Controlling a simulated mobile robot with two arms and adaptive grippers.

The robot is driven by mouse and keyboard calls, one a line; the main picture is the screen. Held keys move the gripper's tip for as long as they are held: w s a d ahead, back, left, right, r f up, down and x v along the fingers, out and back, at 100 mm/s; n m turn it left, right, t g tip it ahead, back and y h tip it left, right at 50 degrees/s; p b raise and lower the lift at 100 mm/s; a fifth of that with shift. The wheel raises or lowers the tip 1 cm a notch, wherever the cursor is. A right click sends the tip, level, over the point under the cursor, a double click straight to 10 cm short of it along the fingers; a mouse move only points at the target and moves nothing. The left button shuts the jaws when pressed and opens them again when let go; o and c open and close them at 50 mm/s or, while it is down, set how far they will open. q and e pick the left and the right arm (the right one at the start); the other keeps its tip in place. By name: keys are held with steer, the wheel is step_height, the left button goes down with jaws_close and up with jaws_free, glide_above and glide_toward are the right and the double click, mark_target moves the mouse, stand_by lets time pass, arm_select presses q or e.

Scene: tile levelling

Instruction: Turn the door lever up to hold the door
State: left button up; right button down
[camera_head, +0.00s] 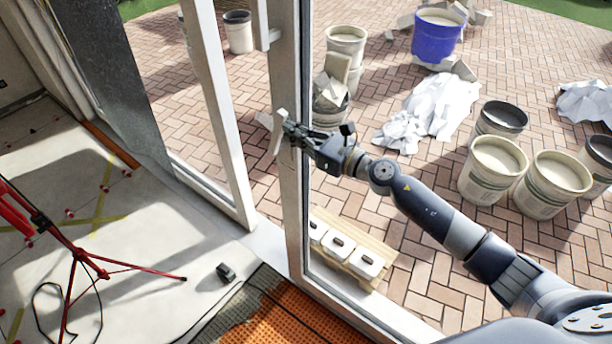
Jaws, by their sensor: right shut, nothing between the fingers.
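The white door (291,210) stands upright in the middle of the head view, with its narrow edge towards me. A pale lever (278,138) sits on this edge at mid-height and looks tilted; the fingers partly hide it. My right gripper (286,128) comes in from the right and is shut, with its fingertips at the lever. I cannot tell whether the fingertips touch it. Nothing shows between the fingers. My left gripper is out of view.
Another white frame post (222,120) stands left of the door. A red tripod (72,245) and a small dark block (226,272) are on the indoor floor. Outside are several buckets (495,165), a blue bucket (437,38), white sheeting (430,108) and a pallet (385,262) with white containers.

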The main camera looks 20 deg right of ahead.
steer(key=shift+w+a+r+p, duration=0.5)
steer(key=shift+w+a+r, duration=0.4)
steer(key=shift+w, duration=0.25)
steer(key=shift+f, duration=0.1)
